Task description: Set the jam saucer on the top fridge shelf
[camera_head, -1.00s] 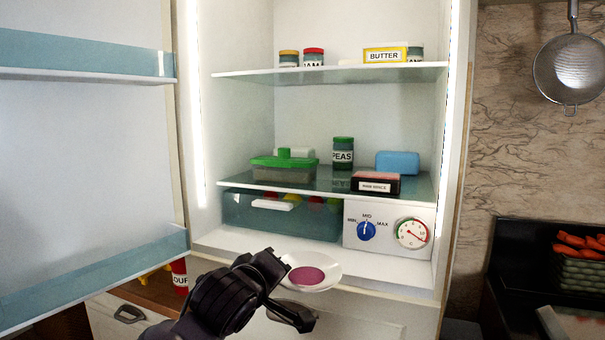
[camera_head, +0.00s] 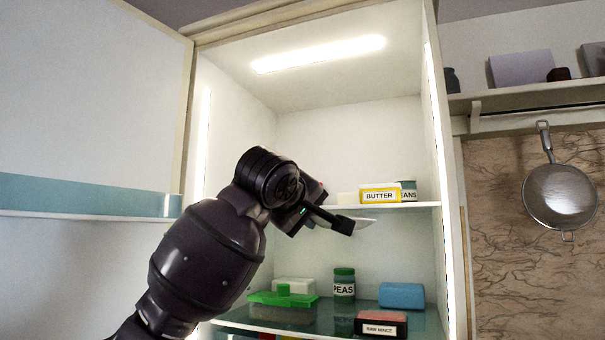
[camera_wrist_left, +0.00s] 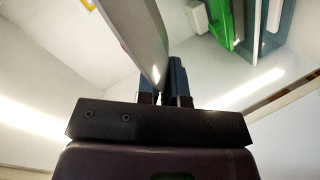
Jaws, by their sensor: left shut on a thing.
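My left gripper (camera_head: 327,217) is raised in the open fridge at about the height of the top shelf (camera_head: 425,204). It is shut on the jam saucer, whose pale rim (camera_head: 363,222) shows just beyond the fingers, near the shelf's front edge. In the left wrist view the saucer (camera_wrist_left: 138,32) is a grey-white disc seen nearly edge-on, between the fingers (camera_wrist_left: 165,85). The jam on it is hidden. I cannot tell whether the saucer touches the shelf. My right gripper is not in view.
A butter box (camera_head: 380,194) and a beans jar (camera_head: 408,190) stand on the top shelf's right part. My arm hides its left part. Below are a peas jar (camera_head: 344,287), a blue box (camera_head: 401,295) and raw mince (camera_head: 381,325). The fridge door (camera_head: 90,120) stands open at left.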

